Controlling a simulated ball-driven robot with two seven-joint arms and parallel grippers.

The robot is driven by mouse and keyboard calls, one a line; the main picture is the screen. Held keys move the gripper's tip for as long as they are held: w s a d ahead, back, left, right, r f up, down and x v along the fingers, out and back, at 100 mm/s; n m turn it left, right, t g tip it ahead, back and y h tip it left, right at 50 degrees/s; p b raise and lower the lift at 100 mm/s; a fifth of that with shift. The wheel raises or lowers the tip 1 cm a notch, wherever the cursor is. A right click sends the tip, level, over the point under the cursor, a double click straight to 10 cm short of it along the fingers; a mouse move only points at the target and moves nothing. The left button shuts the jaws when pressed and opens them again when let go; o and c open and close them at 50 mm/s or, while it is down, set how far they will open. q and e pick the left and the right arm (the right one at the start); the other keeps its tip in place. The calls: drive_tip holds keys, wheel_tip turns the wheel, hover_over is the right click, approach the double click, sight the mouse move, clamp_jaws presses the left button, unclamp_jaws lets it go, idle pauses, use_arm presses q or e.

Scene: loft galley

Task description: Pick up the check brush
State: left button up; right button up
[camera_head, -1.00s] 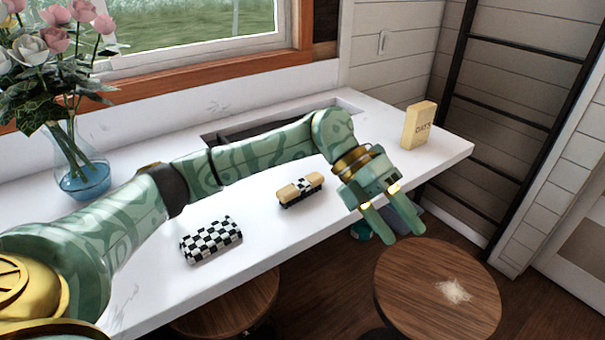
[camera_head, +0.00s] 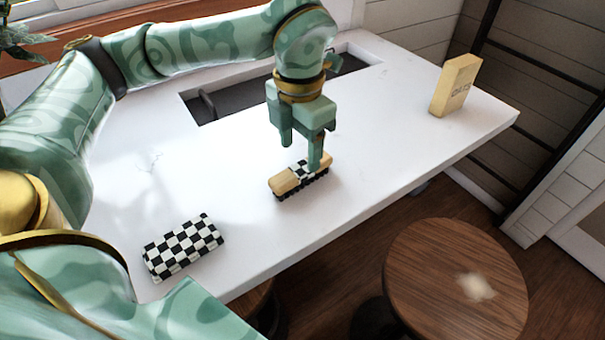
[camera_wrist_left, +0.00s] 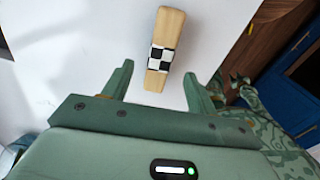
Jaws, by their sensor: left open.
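The check brush (camera_head: 287,185) lies on the white counter, with a tan wooden back, a black and white check band in its middle and dark bristles underneath. My left gripper (camera_head: 300,158) is open and points down, just above and behind the brush in the head view; one finger overlaps the brush's right part. In the left wrist view the brush (camera_wrist_left: 163,50) lies lengthwise ahead of the open fingers of my left gripper (camera_wrist_left: 158,82), roughly centred between them, and nothing is held. My right gripper is not in view.
A black and white checked block (camera_head: 183,247) lies on the white counter (camera_head: 240,240), left of the brush. A yellow box (camera_head: 455,86) stands at the right end. A dark recessed basin (camera_head: 235,100) lies behind. A round wooden stool (camera_head: 455,275) stands in front.

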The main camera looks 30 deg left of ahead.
sight(301, 167)
use_arm(q)
drive_tip(key=f, duration=0.3)
drive_tip(key=f+b, duration=0.1)
drive_tip(key=f, duration=0.2)
drive_tip(key=shift+w+f, duration=0.2)
drive_tip(key=shift+f, duration=0.05)
drive_tip(key=c, duration=1.1)
